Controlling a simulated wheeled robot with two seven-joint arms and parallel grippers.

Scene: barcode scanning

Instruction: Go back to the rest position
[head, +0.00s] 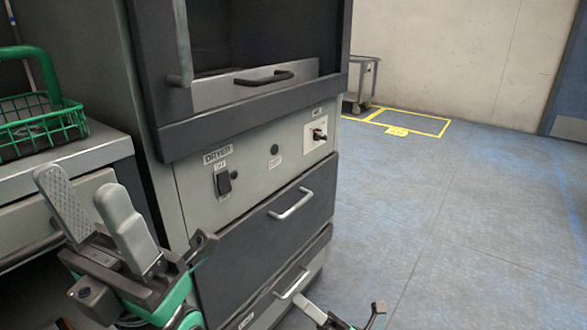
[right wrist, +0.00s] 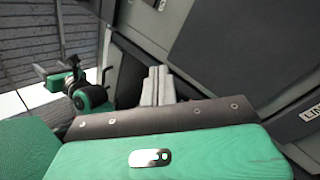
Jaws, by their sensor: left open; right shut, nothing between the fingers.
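My left gripper (head: 82,188) is in the lower left of the head view. Its two grey fingers stand apart with nothing between them, in front of the side counter and the dryer cabinet. My right gripper (head: 312,311) shows only in part at the bottom edge of the head view, low in front of the cabinet's bottom drawer. In the right wrist view its grey fingers (right wrist: 157,84) are together and hold nothing.
The dryer cabinet (head: 188,203) has a switch, a knob and handled drawers (head: 262,243). A green wire basket (head: 38,128) sits on the counter (head: 97,150) at left. A grey cart (head: 362,85) stands behind near yellow floor markings (head: 415,122). The floor at right is clear.

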